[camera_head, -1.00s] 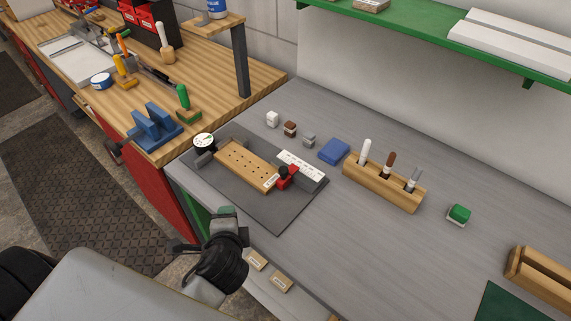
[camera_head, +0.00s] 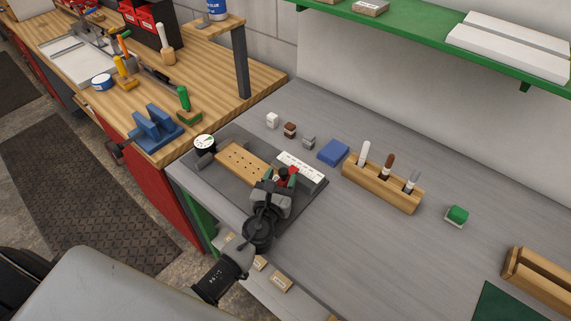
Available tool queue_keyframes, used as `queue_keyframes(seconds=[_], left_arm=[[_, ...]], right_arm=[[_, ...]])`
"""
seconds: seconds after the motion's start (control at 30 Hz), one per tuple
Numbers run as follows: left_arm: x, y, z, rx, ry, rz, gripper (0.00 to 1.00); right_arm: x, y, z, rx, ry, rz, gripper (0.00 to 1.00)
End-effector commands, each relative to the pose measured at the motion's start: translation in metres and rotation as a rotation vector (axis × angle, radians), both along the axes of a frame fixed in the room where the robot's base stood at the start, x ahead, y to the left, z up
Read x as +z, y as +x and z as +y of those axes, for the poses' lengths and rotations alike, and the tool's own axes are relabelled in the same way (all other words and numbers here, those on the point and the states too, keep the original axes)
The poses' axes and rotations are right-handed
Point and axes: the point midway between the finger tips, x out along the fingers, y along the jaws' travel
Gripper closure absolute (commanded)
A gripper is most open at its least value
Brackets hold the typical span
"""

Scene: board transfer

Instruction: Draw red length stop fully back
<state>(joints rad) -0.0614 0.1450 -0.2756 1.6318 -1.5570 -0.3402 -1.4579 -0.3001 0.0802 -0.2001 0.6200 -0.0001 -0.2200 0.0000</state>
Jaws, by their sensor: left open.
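The red length stop (camera_head: 293,170) is at the near right end of the wooden board with holes (camera_head: 240,162), beside a white scale strip (camera_head: 302,167). Only a bit of its red shows, because my left gripper (camera_head: 280,178) partly covers it. My left gripper is open, with its fingers at the stop. I cannot tell whether the fingers touch it. The board lies on a dark grey fixture plate (camera_head: 213,173) with a round dial gauge (camera_head: 204,142) at its far left corner. My right gripper is not in view.
A wooden holder (camera_head: 382,188) with several upright tools stands right of the fixture. A blue block (camera_head: 333,152) and small cubes (camera_head: 290,129) lie behind it. A green-topped block (camera_head: 457,215) is at right.

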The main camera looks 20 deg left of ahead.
Motion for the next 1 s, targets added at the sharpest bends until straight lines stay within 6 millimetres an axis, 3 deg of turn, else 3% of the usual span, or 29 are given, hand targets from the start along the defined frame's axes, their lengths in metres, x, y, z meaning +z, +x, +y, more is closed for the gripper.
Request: queue_keyframes(seconds=[0.23, 0.63, 1.0], left_arm=[[0.000, 0.036, 0.002, 0.001, 0.000, 0.000, 0.47], [0.000, 0.044, 0.003, 0.001, -0.002, 0.001, 0.47], [0.000, 0.044, 0.003, 0.001, -0.002, 0.001, 1.00]], right_arm=[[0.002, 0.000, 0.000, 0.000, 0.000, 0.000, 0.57], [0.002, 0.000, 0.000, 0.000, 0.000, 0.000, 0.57], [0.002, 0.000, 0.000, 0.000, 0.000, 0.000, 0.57]])
